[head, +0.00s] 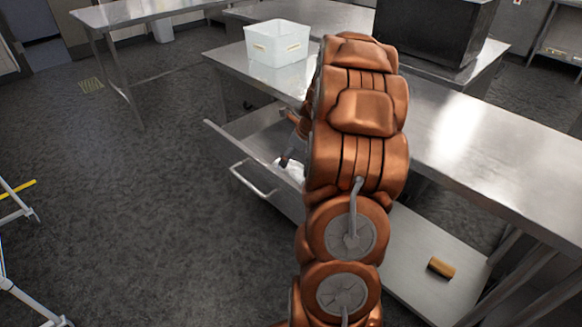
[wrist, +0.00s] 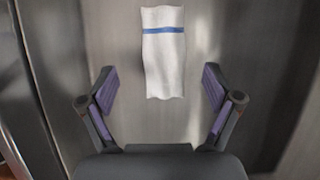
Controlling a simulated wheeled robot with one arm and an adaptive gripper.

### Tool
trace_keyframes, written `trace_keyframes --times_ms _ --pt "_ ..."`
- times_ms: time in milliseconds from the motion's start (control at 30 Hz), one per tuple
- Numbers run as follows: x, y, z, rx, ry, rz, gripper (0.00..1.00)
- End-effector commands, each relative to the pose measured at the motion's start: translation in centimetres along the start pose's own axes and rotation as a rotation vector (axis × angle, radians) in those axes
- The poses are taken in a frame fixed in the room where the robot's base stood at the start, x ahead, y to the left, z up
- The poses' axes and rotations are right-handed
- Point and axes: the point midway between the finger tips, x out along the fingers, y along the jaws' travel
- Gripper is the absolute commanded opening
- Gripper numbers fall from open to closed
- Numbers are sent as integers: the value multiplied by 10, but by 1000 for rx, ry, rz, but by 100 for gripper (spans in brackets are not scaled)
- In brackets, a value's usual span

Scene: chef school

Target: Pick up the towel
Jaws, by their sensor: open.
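A white towel with a blue stripe near one end (wrist: 164,66) lies flat on a metal surface in the wrist view, just ahead of and between my fingers. In the head view a white piece of it (head: 291,172) shows inside an open drawer (head: 255,135), beside my arm; the rest is hidden by my arm. My gripper (wrist: 160,85) is open and empty, its purple-padded fingers spread on either side of the towel's near end. In the head view my gripper is mostly hidden behind my arm.
A brown, cylinder-like object (head: 441,267) lies on the lower shelf (head: 420,240). The drawer's walls are close to my gripper. Open floor lies to the left.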

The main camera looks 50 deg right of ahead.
Motion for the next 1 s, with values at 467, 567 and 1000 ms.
trace_keyframes --times_ms 467,567,1000 --pt "47 -4 0 -5 1 2 90" --pt "49 -4 0 -5 0 0 90" --pt "49 -4 0 -5 0 1 57"
